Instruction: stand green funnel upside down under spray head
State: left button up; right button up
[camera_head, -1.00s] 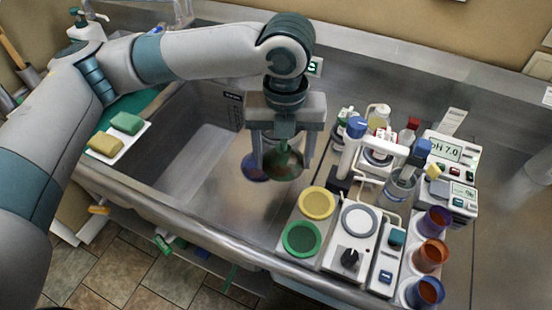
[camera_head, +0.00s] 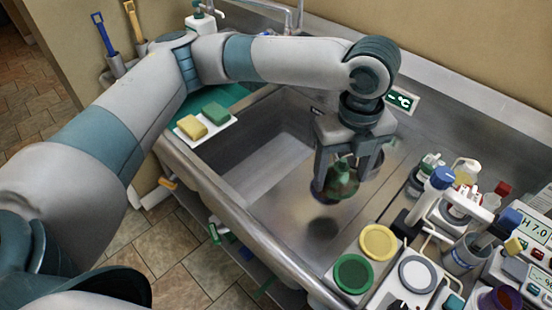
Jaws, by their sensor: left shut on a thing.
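My left gripper (camera_head: 345,183) points down above the steel worktop just right of the sink. Its fingers are shut on the green funnel (camera_head: 343,179), which looks narrower at the top and wider below. The fingers hide part of the funnel. A dark, rounded shape beside the left finger and a greyish one by the right finger are too unclear to name. A metal tap (camera_head: 291,16) stands behind the sink; I cannot make out a spray head on it. My right gripper is not in view.
The sink basin (camera_head: 268,160) lies left of the gripper. A white tray (camera_head: 184,137) with yellow and green sponges is on its left rim. Yellow (camera_head: 378,241) and green (camera_head: 353,273) discs, bottles and a pH meter (camera_head: 535,228) crowd the right.

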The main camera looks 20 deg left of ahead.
pick_arm(q)
jog(key=w+a+n, duration=0.1)
jog(key=a+n, duration=0.6)
jog(key=n, duration=0.7)
jog(key=w+a+r+n, duration=0.1)
jog(key=a+n, duration=0.7)
jog(key=n, duration=0.6)
jog(key=shift+w, duration=0.2)
jog(key=shift+a, duration=0.2)
